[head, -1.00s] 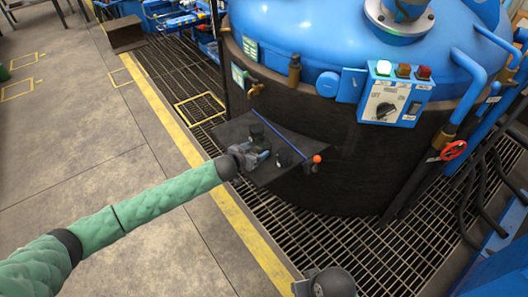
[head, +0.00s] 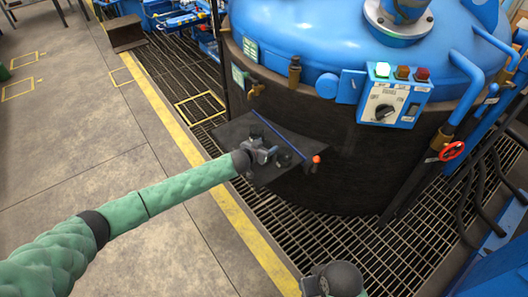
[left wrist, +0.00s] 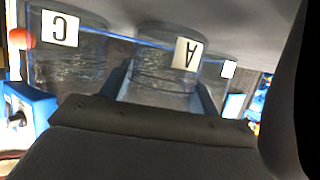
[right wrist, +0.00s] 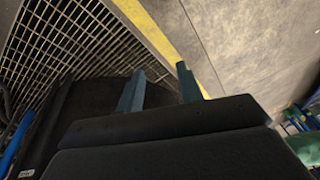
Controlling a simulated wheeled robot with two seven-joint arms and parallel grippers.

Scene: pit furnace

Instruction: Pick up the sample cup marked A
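The sample cup marked A (left wrist: 165,60) is a clear cup with a white label, shown upside down in the left wrist view. My left gripper (left wrist: 163,92) is open, with one finger on each side of cup A; whether they touch it I cannot tell. In the head view my left gripper (head: 264,154) is over the dark shelf (head: 236,131) on the furnace side and hides most of cup A. My right gripper (right wrist: 158,85) is open and empty above the floor grating.
A cup marked C (left wrist: 65,50) stands beside cup A. Another white label (left wrist: 229,69) shows on the other side, its cup mostly hidden. An orange ball (head: 316,159) is at the shelf's right end. The blue-lidded furnace (head: 340,150) rises behind the shelf.

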